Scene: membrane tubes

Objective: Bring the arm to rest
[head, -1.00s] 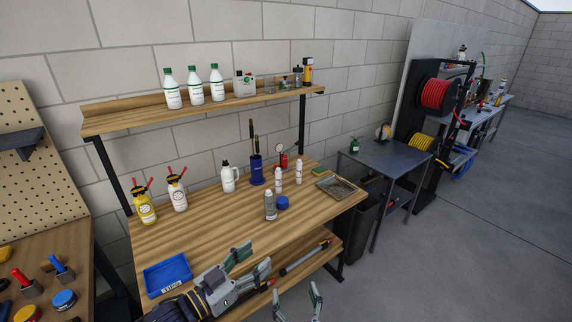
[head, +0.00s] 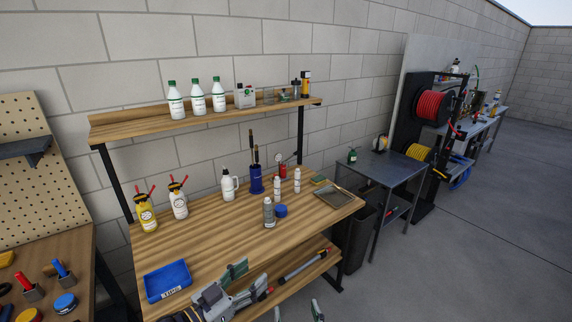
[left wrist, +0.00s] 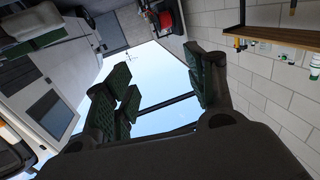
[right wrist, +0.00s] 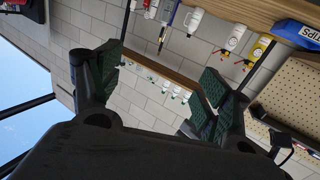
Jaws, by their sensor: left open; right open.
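My left gripper (head: 249,279) is at the front edge of the wooden workbench (head: 215,247) in the head view, its fingers apart and nothing between them. The left wrist view shows its green-padded fingers (left wrist: 162,88) open and empty. My right gripper (head: 298,313) shows only its fingertips at the bottom edge of the head view, right of the left one. In the right wrist view its fingers (right wrist: 160,82) are spread wide with only the background between them. The rest of the right arm is out of the head view.
A blue bin (head: 167,282) sits at the bench's front left corner. Spray cans, bottles and a blue cup (head: 256,180) stand further back. A long tube-like tool (head: 302,264) lies on the lower shelf. A metal table (head: 382,168) stands right. Floor at right is clear.

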